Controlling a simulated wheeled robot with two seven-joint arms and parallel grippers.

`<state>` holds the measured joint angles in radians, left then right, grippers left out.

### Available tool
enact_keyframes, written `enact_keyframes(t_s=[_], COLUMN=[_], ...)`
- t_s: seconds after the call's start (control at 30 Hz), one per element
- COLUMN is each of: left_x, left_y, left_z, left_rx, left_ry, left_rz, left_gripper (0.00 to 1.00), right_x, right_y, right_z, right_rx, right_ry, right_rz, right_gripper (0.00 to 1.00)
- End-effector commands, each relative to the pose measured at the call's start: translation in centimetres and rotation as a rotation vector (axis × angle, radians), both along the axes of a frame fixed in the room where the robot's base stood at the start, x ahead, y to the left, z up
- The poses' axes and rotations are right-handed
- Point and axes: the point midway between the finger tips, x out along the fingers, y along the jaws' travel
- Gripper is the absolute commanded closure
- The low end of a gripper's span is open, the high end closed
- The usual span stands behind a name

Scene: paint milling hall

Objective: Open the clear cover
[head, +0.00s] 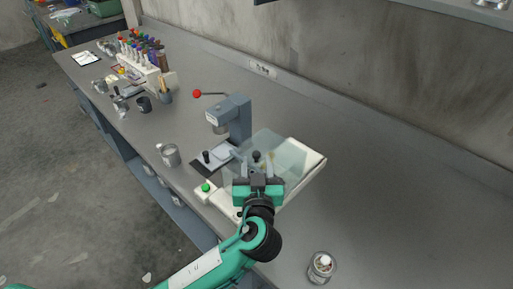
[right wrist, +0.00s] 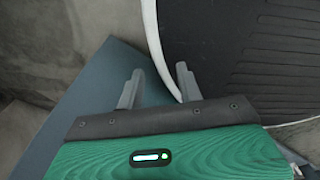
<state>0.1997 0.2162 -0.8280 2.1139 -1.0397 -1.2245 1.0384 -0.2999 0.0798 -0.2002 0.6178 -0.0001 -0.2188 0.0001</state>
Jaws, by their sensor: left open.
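The clear cover (head: 287,153) is a see-through, greenish panel over a cream-coloured base (head: 306,178) on the bench. A black knob (head: 257,156) shows at the cover, just beyond my left gripper (head: 258,176). The left gripper is open, and its fingers point towards the knob. I cannot tell whether they touch it. The arm and gripper hide the near part of the cover and base. My right gripper (right wrist: 158,86) shows in the right wrist view with its fingers apart and nothing held, away from the cover.
A grey press (head: 238,118) with a red-ball lever stands behind the cover, left of it. A green button box (head: 205,189) and a metal mug (head: 170,155) are to the left. A jar (head: 321,267) stands at the front. The bench's right side is clear.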

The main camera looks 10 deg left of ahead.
Motion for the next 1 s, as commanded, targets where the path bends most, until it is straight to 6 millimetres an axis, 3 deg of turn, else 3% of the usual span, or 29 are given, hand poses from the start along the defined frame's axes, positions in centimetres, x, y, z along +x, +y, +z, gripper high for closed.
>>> enact_keyframes(t_s=[0.1,0.3,0.67,0.87,1.0], left_x=[2.1,4.0,4.4,4.4,4.4], left_y=[0.5,0.8,0.9,0.9,0.9], left_z=[0.3,0.0,-0.1,-0.1,-0.1], left_rx=[0.003,0.002,0.0,0.0,0.0], left_ry=[-0.001,0.0,0.001,0.001,0.001], left_rz=[0.001,0.0,-0.001,-0.001,-0.001], left_gripper=[0.59,0.59,0.59,0.99,1.0], right_x=[0.1,0.1,0.1,0.1,0.1], right_y=[0.0,0.0,0.1,0.1,0.1], right_z=[0.9,1.4,1.4,1.4,1.4], right_rx=[0.0,0.0,0.001,0.001,0.001], right_ry=[-0.001,-0.001,-0.001,-0.001,-0.001], right_rz=[0.0,0.0,-0.001,-0.001,-0.001], right_gripper=[0.64,0.64,0.64,0.64,0.64])
